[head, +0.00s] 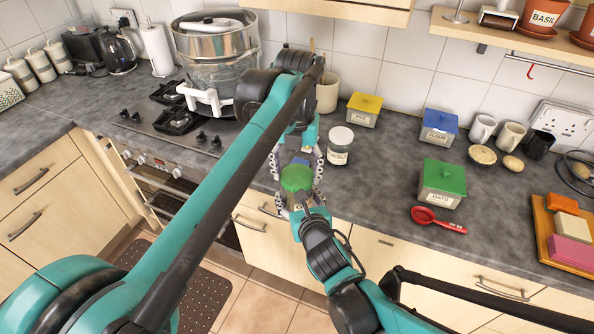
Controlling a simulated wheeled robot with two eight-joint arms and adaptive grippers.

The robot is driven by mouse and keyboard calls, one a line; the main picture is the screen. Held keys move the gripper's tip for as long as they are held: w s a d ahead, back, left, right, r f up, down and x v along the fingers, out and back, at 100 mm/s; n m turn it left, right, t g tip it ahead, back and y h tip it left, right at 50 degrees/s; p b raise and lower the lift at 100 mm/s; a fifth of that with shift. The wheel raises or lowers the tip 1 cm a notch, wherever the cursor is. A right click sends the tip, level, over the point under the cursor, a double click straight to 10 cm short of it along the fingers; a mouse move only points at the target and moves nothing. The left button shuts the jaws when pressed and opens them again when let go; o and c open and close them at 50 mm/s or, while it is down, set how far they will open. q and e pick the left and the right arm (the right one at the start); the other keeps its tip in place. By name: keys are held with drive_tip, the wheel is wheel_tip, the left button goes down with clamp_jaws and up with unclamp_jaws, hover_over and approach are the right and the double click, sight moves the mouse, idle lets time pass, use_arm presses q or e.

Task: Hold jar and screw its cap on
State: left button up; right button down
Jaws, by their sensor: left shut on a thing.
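A green round cap (296,178) shows from above, between the fingers of my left gripper (298,172), which reaches down from above and is shut on it. Directly below the cap is the jar (300,208), mostly hidden, with part of a pale label showing. My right gripper (302,212) comes up from below right and appears shut around the jar, in front of the counter's edge. The cap is over the jar's mouth, but I cannot tell whether it is seated or how far it is turned.
A white-lidded glass jar (339,147) stands close behind on the grey counter (375,190). To the right are a green-lidded box (441,184), a red scoop (437,220) and an orange tray (543,235). A hob with a large steel pot (215,40) is at left.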

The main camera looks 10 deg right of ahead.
use_arm(q)
drive_tip(key=o, duration=0.7)
drive_tip(key=shift+o, duration=0.2)
drive_tip(key=shift+r, duration=2.3)
drive_tip(key=shift+c, duration=0.5)
